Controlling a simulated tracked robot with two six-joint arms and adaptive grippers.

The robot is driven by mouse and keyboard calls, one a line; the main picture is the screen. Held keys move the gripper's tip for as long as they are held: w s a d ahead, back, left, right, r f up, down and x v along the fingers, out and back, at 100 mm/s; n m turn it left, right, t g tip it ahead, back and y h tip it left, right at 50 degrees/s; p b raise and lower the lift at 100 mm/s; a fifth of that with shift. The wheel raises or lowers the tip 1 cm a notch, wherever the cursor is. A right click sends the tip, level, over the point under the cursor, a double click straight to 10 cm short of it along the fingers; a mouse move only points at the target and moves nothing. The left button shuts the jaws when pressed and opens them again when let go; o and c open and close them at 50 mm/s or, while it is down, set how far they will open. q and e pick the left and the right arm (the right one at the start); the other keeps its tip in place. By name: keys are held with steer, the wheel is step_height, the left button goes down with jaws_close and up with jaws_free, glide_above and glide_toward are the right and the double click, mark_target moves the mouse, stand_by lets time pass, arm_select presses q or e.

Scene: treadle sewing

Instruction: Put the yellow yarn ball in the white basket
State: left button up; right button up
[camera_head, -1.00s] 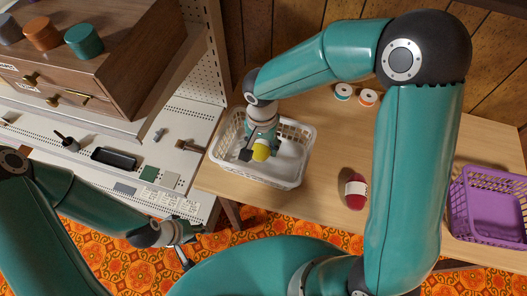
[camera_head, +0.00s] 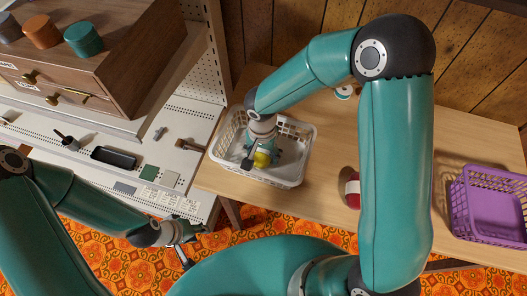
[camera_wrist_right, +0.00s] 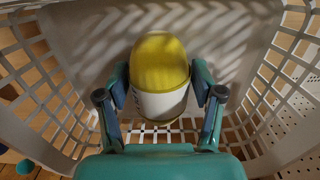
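The yellow yarn ball (camera_head: 262,158), with a white label band, is between the fingers of my right gripper (camera_head: 261,161). In the right wrist view the ball (camera_wrist_right: 160,65) sits between both finger pads of the right gripper (camera_wrist_right: 160,88), which appear to press on its sides. The ball and fingertips are inside the white basket (camera_head: 298,126), low near its floor; whether the ball touches the floor cannot be told. The basket's lattice walls (camera_wrist_right: 268,75) surround them in the wrist view. My left gripper (camera_head: 191,247) is empty with its fingers spread, over the patterned floor left of the basket.
A red yarn ball (camera_head: 353,192) lies on the wooden table (camera_head: 325,160), partly hidden by my right arm. A purple basket (camera_head: 490,205) stands at the right end. Thread spools (camera_head: 344,92) lie behind my arm. A white bench with a drawer cabinet (camera_head: 110,60) is at left.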

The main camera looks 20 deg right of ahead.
steer(key=shift+o, duration=0.4)
steer(key=shift+r, duration=0.4)
step_height(320, 180, up, 12)
steer(key=shift+f, duration=0.25)
